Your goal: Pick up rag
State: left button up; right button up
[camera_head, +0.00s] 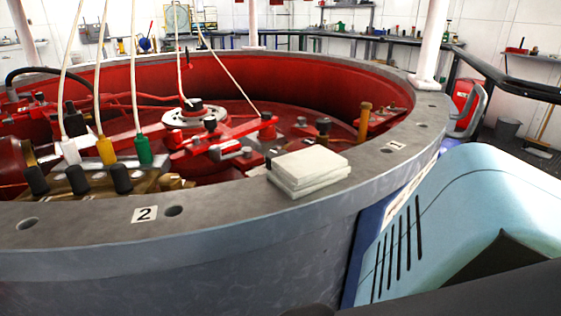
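A white rag (308,168), folded into a thick rectangular pad of a few layers, lies flat on the grey metal rim (240,222) of a large round vessel, just right of the picture's middle. Its left corner is close to the rim's inner edge, beside a small black knob. Neither of my grippers shows in the head view, and nothing touches the rag from above.
Inside the red-walled vessel (275,85) are red fittings, pale cables and yellow, white and green plugs (143,150). A light-blue housing (470,205) stands close to the rim at right. The rim's top is bare around the rag, between number plates 2 (144,214) and 1 (396,146).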

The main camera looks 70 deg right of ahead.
aim_at(299, 174)
jog(key=z, duration=1.65)
